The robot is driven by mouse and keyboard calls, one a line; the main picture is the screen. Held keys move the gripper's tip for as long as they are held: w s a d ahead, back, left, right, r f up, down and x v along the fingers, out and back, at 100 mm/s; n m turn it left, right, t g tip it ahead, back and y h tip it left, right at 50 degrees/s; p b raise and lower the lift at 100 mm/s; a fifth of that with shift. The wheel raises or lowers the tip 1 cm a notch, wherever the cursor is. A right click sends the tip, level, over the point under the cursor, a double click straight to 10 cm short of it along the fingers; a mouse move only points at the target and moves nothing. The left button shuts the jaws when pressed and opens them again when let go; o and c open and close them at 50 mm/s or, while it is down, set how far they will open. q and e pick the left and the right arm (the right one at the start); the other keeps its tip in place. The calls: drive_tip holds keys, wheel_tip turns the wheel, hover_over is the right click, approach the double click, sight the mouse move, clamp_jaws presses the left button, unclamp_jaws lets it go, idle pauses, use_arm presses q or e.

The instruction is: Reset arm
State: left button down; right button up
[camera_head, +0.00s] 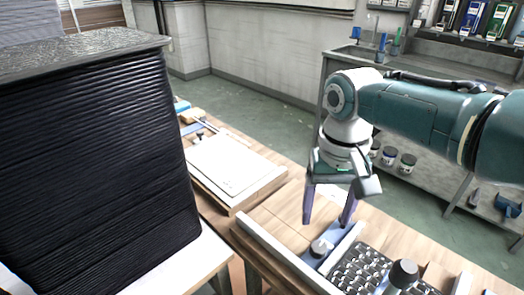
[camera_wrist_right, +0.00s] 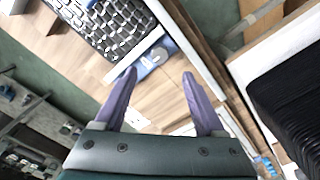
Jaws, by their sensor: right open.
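My right gripper (camera_head: 327,222) hangs pointing down over the wooden table, its two purple fingers spread apart with nothing between them. In the right wrist view the same open fingers (camera_wrist_right: 158,80) frame bare wood and part of a blue piece with a round silver knob. That blue piece (camera_head: 338,240) lies just beyond the fingertips, beside the black tray of small metal parts (camera_head: 370,268). Whether the fingertips touch anything is not clear. My left gripper does not show in either view.
A tall black ribbed stack (camera_head: 95,160) fills the left side. A white panel (camera_head: 235,165) lies on the table left of the gripper. A dark upright knob (camera_head: 404,272) stands at the front. A grey workbench (camera_head: 440,160) is behind my right arm, with open floor between.

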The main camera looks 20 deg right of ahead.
drive_tip(key=shift+r, duration=0.6)
drive_tip(key=s+a+f+n+t, duration=0.15)
drive_tip(key=s+a+n, duration=0.35)
drive_tip(key=s, duration=0.5)
drive_tip(key=s+a+r+n+t, duration=0.1)
drive_tip(key=s+r+n+t, duration=0.1)
drive_tip(key=s+r, duration=0.75)
wheel_tip(320, 180, up, 37)
drive_tip(key=s+p, duration=0.1)
drive_tip(key=p, duration=3.7)
drive_tip(key=shift+r+p, duration=0.2)
drive_tip(key=shift+p, duration=0.1)
